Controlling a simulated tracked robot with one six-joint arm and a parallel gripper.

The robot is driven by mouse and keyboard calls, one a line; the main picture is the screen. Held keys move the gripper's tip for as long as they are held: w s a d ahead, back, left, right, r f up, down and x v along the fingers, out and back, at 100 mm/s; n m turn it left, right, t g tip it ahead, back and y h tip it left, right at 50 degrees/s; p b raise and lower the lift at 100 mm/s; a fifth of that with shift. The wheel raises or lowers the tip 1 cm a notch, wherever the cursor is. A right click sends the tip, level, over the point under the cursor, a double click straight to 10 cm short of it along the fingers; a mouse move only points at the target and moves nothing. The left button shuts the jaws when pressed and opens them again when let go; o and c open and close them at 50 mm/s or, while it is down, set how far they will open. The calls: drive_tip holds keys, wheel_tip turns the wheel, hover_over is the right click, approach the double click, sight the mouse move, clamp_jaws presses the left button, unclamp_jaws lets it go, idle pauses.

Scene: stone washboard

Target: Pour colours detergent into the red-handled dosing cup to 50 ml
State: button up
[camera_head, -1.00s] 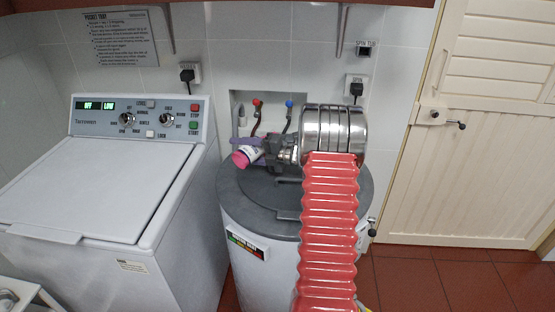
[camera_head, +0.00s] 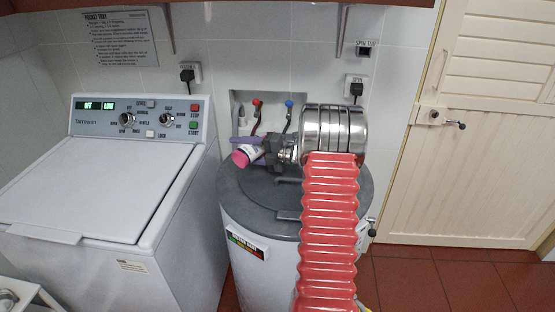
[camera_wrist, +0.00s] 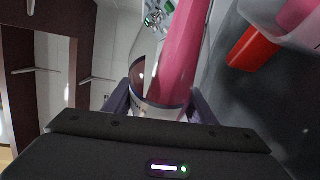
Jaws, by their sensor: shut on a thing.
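My gripper (camera_wrist: 160,103) is shut on the detergent bottle (camera_wrist: 145,75), with one finger on each side of it. The bottle looks clear, with pink along one side in the wrist view. In the head view the pink-and-white bottle (camera_head: 241,158) lies strongly tilted above the grey lid, with its pink end low and to the left. The dosing cup (camera_wrist: 268,14) is at the upper right of the wrist view, with its red handle (camera_wrist: 252,49) showing and pink inside it. The cup's marks and level cannot be read. I cannot make out the cup in the head view.
The spin tub's grey lid (camera_head: 236,187) lies below my gripper. The white washing machine (camera_head: 100,190) stands to the left. Red and blue taps (camera_head: 257,102) are in the wall recess behind. My red ribbed arm covers part of the lid. A cream door (camera_head: 470,180) is at right.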

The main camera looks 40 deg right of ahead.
drive_tip(key=shift+f, duration=0.3)
drive_tip(key=shift+w+d+r+n+g+h, duration=0.1)
drive_tip(key=shift+d+r+n+g+h, duration=0.2)
drive_tip(key=shift+n, duration=0.5)
drive_tip(key=shift+d+f+n, duration=0.3)
drive_tip(key=shift+f+n, duration=0.1)
drive_tip(key=shift+n, duration=0.1)
drive_tip(key=shift+f+h, duration=0.1)
drive_tip(key=shift+h, duration=0.2)
drive_tip(key=shift+d+f+n+b, duration=0.15)
drive_tip(key=shift+n+b, duration=0.15)
drive_tip(key=shift+b, duration=0.05)
drive_tip(key=shift+d+r+n+g+h+b, duration=0.15)
drive_tip(key=shift+d+r+n+h+b, duration=0.15)
drive_tip(key=shift+r, duration=0.25)
drive_tip(key=shift+d+r+n+g+h+b, duration=0.2)
drive_tip(key=shift+r+n, duration=0.1)
drive_tip(key=shift+r, duration=0.25)
drive_tip(key=shift+w+d+r+n+h+b, duration=0.1)
drive_tip(key=shift+d+r+n+h+b, duration=0.35)
drive_tip(key=shift+d+n+h+b, duration=0.6)
drive_tip(key=shift+w+d+r+n+h+b, duration=0.15)
drive_tip(key=shift+d+r+n+h+b, duration=0.25)
drive_tip(key=shift+n+h+b, duration=0.7)
drive_tip(key=shift+w+d+r+n+h+b, duration=0.1)
drive_tip(key=shift+d+r+n+h+b, duration=0.5)
drive_tip(key=shift+n, duration=0.95)
